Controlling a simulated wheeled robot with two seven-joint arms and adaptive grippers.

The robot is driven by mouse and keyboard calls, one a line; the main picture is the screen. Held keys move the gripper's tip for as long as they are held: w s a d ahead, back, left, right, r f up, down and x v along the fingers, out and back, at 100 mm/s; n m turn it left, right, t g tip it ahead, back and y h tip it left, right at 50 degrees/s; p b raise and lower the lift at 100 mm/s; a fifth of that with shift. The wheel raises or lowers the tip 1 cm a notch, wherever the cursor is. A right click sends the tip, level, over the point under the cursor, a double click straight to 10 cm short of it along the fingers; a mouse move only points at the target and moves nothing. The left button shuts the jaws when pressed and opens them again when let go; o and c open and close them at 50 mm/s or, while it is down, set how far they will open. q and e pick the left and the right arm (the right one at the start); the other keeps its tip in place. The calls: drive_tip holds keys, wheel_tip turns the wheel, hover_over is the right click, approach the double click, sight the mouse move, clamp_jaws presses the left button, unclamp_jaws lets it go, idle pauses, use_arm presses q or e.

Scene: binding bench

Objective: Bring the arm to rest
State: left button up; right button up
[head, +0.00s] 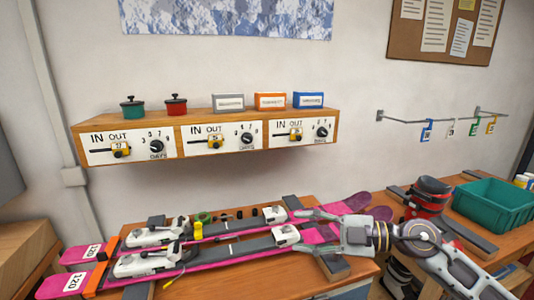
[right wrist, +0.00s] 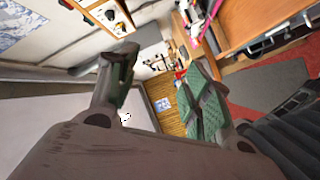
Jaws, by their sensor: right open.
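My right arm comes in from the lower right in the head view. My right gripper (head: 292,230) points left over the right part of the bench, in front of the pink skis. My left gripper is in neither view.
Pink skis (head: 215,275) with white bindings (head: 150,264) lie on the wooden bench (head: 345,285). A shelf (head: 205,118) with dials hangs behind. A red-and-black boot (head: 428,197) and green crate (head: 495,205) stand right, close to my arm.

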drive_tip(key=w+d+r+m+t+h, duration=0.3)
drive_tip(key=w+d+r+m+t, duration=0.15)
drive_tip(key=m+t, duration=0.85)
drive_tip(key=w+d+f+m+t+h, duration=0.3)
drive_tip(key=d+f+m+h, duration=0.25)
drive_tip(key=h, duration=0.25)
drive_tip(key=s+d+f+m+g+h, duration=0.2)
drive_tip(key=d+f+m+g+h, duration=0.1)
drive_tip(key=f, duration=0.5)
drive_tip(key=s+d+f+m+g+h, duration=0.2)
drive_tip(key=d+f+m+g+h, duration=0.1)
drive_tip(key=f, duration=0.5)
drive_tip(key=s+a+f+n+g+y, duration=0.1)
drive_tip(key=s+a+f+g, duration=0.2)
drive_tip(key=s+f+g, duration=1.2)
drive_tip(key=s+d+f+t, duration=0.1)
drive_tip(key=s+f+t, duration=0.15)
drive_tip(key=f, duration=1.45)
drive_tip(key=s+d+f+t, duration=0.15)
drive_tip(key=s+f, duration=0.25)
drive_tip(key=f, duration=1.3)
drive_tip(key=s+d+f+g, duration=0.1)
drive_tip(key=s+d+f, duration=0.3)
drive_tip(key=s+f, duration=0.6)
drive_tip(key=s+d+f+g+h+p, duration=0.1)
drive_tip(key=s+d+f, duration=0.3)
drive_tip(key=s+f, duration=0.6)
drive_tip(key=shift+s+d+n, duration=0.2)
drive_tip(key=shift+s+n, duration=0.25)
